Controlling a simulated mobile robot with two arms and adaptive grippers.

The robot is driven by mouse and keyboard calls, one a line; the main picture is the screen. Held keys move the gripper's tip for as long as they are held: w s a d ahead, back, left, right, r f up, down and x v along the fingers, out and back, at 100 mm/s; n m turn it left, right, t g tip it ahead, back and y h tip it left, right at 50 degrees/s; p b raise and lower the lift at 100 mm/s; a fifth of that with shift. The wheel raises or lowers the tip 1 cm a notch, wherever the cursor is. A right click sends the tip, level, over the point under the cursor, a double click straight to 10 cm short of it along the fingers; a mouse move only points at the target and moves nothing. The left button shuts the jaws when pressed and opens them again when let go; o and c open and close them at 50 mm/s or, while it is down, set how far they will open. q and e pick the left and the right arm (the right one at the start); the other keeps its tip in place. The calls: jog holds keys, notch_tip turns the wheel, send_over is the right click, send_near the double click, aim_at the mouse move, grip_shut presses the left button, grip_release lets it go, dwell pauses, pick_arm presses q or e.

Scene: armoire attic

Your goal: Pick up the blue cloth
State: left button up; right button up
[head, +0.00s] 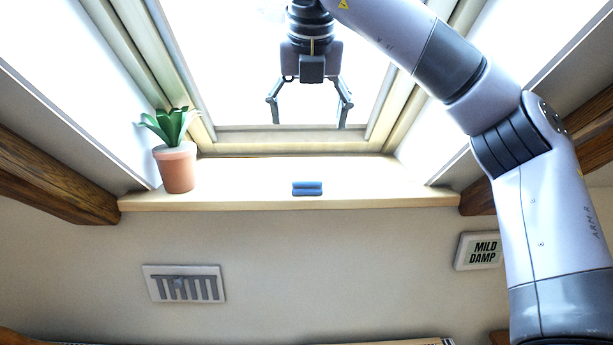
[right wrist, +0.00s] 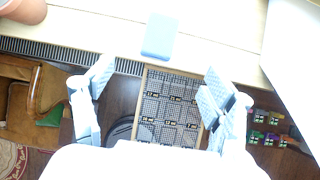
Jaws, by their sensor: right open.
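The blue cloth (head: 307,188) lies folded on the middle of the wooden window sill (head: 240,200). In the right wrist view the cloth (right wrist: 159,36) is a pale blue rectangle on the sill, beyond the fingertips. My right gripper (head: 311,113) hangs in front of the bright skylight, above the cloth in the head view. It is open and empty, its fingers wide apart, and they also show in the right wrist view (right wrist: 158,80). The gripper is apart from the cloth. My left gripper is in neither view.
A potted plant (head: 177,165) stands at the left end of the sill. A vent (head: 185,284) and a "MILD DAMP" sign (head: 480,251) are on the wall below. The sill around the cloth is clear. A gridded panel (right wrist: 172,108) lies below the sill.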

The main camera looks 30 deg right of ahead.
jog(key=p, duration=0.1)
send_near(307, 174)
jog(key=x, duration=0.4)
jog(key=shift+f, duration=0.15)
jog(key=p+x, duration=0.3)
jog(key=x, duration=0.1)
jog(key=shift+w+d+f, duration=0.2)
jog(key=shift+w+f, duration=0.2)
jog(key=shift+f, duration=0.15)
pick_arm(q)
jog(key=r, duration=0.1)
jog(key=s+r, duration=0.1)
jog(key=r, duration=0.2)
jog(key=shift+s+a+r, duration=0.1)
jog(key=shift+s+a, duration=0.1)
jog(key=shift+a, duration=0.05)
pick_arm(e)
jog(key=shift+c, duration=0.2)
jog(key=shift+c, duration=0.7)
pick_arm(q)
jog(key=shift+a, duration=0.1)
pick_arm(e)
jog(key=c, duration=1.1)
